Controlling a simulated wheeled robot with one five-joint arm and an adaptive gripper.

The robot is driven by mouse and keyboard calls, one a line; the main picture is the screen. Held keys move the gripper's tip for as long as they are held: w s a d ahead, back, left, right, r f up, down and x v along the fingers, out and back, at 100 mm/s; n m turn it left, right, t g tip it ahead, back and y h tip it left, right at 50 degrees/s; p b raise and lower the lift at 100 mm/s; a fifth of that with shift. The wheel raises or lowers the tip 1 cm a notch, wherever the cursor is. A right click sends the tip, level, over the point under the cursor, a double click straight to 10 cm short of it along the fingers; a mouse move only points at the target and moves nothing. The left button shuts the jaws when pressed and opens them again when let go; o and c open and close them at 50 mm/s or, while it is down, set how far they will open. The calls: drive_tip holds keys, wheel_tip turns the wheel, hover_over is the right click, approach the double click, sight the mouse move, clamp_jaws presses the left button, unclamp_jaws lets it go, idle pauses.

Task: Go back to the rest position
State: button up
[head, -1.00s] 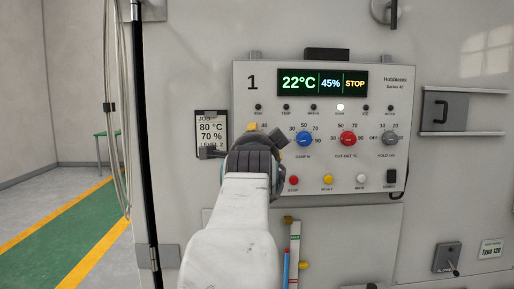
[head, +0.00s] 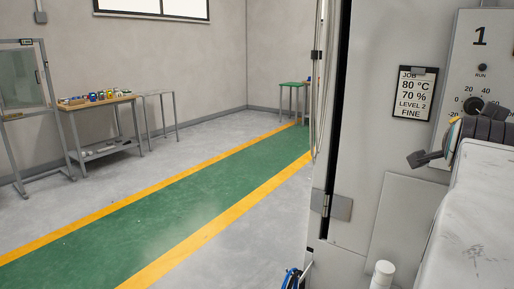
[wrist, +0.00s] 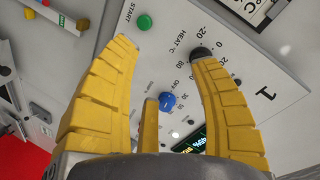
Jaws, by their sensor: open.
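My gripper (wrist: 160,52) shows in the wrist view with its yellow fingers spread apart and nothing between the tips. Beyond them is the grey control panel (wrist: 225,55), seen tilted. A green START button (wrist: 145,22), a black HEAT knob (wrist: 200,54) and a blue knob (wrist: 167,99) are on it. The right finger overlaps the black knob in the picture; I cannot tell whether they touch. In the head view, the panel (head: 479,40) is cut off by the right edge. My arm fills the lower right, and the gripper is mostly hidden behind it.
A job card (head: 412,92) reading 80 °C, 70 %, LEVEL 2, FINE hangs left of the panel. A green walkway (head: 170,215) with yellow edges crosses the open floor. A workbench (head: 98,101) with small items and a green stool (head: 294,84) stand further back.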

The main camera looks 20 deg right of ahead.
drive_tip(key=s+a+f+n+g+y, duration=0.2)
drive_tip(key=a+f+n+y, duration=0.3)
drive_tip(key=f, duration=0.7)
drive_tip(key=s+a+f+n+g+y, duration=0.15)
drive_tip(key=a+f+n+y, duration=0.3)
drive_tip(key=a+f, duration=0.55)
drive_tip(key=a+f+n+g+y+p, duration=0.1)
drive_tip(key=a+f+n+y+p, duration=0.4)
drive_tip(key=a, duration=0.9)
drive_tip(key=w+a+r+n+p, duration=0.1)
drive_tip(key=a+n, duration=0.6)
drive_tip(key=a, duration=0.2)
drive_tip(key=shift+a+t+h+p, duration=0.35)
drive_tip(key=shift+t+h+p, duration=0.05)
drive_tip(key=shift+t+h, duration=0.05)
drive_tip(key=shift+d, duration=0.1)
